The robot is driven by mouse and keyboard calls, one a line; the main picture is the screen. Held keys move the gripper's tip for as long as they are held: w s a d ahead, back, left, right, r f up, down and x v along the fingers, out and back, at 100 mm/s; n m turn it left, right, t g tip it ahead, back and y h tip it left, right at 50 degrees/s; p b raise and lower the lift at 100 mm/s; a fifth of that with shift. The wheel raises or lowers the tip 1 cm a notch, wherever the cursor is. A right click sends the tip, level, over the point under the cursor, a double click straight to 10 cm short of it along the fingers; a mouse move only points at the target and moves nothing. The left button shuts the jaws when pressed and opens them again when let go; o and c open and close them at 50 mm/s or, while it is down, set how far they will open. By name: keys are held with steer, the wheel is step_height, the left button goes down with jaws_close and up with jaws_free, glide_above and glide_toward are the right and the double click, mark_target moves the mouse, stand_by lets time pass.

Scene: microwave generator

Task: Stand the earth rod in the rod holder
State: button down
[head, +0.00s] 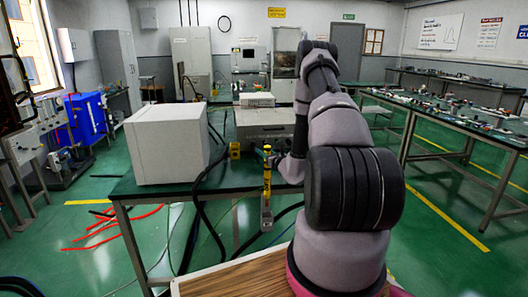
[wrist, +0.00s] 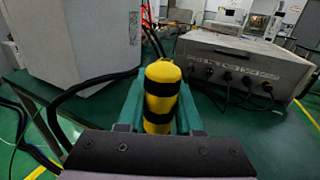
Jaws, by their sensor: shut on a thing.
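The earth rod (head: 267,180) is a slim upright rod with yellow and black bands, in front of the near table edge in the head view. In the wrist view its yellow-and-black end (wrist: 162,88) stands between the green fingers. My gripper (wrist: 160,112) is shut on the rod near this end; in the head view my arm partly hides the gripper (head: 275,163). A grey metal piece (head: 266,214) shows at the rod's lower end. I cannot tell whether it is the rod holder or part of the rod. No other holder is clearly recognisable.
A white box (head: 166,145) stands on the table (head: 130,187) to the left. A grey unit with plugged cables (head: 262,122) is behind the rod. A small yellow object (head: 235,150) is beside it. Black cables (head: 200,205) hang over the near edge.

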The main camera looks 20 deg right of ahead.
step_height(320, 180, down, 12)
stand_by(1.1)
steer(key=shift+f, duration=0.4)
stand_by(0.7)
steer(key=c, duration=0.5)
jaws_free()
steer(key=shift+a, duration=0.1)
steer(key=s+d, duration=0.1)
steer(key=s, duration=0.9)
steer(key=shift+s+d, duration=0.15)
steer(key=shift+s, duration=0.2)
